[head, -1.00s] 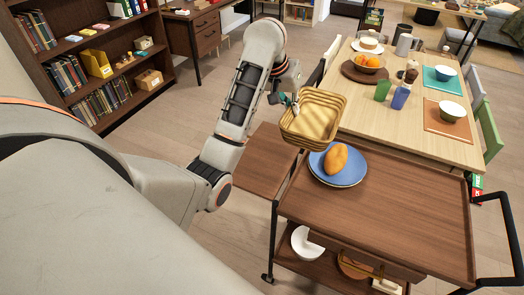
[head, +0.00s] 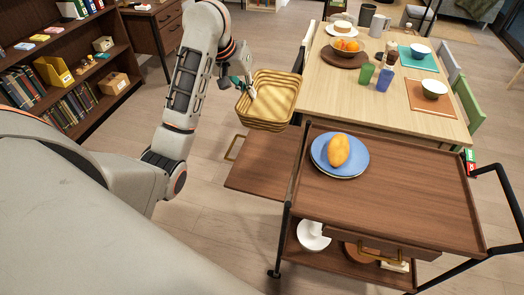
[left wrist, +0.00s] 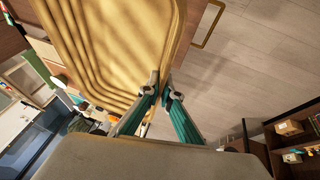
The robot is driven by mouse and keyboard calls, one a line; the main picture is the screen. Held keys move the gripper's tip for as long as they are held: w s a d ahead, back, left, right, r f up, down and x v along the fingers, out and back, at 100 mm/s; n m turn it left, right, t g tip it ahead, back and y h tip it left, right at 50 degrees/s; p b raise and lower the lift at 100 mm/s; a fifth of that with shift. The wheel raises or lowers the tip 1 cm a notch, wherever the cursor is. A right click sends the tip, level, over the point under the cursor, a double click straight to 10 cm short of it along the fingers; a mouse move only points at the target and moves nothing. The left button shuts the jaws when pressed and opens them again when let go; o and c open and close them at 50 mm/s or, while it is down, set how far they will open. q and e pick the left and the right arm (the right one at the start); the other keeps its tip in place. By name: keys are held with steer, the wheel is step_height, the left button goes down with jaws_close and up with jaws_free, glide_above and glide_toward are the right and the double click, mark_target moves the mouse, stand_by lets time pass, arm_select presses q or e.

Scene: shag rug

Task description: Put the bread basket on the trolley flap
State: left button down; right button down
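The tan ribbed bread basket (head: 268,118) hangs in the air in the head view, its open top up and no contents visible. My left gripper (head: 244,88) is shut on the basket's left rim. In the left wrist view the fingers (left wrist: 163,97) pinch the edge of the basket (left wrist: 115,45). The trolley flap (head: 256,172) is a brown wooden leaf at the trolley's left side, spread flat and bare where visible. The basket overlaps its far end in the picture, apparently above it. My right gripper is not in view.
The trolley top (head: 415,190) carries a blue plate (head: 322,163) with an orange-yellow loaf (head: 339,150). A set dining table (head: 340,95) stands behind. A gold handle loop (head: 233,148) sticks out at the flap's left. A bookshelf (head: 60,70) stands at the left.

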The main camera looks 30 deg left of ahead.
arm_select(q)
glide_toward(254, 145)
steer(key=x, duration=0.4)
steer(key=shift+w+f, duration=0.15)
steer(key=shift+f, duration=0.3)
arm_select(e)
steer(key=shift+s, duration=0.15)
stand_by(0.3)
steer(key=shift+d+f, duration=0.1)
arm_select(q)
steer(key=c, duration=2.6)
jaws_free()
steer(key=shift+f, duration=0.15)
steer(key=o, duration=0.3)
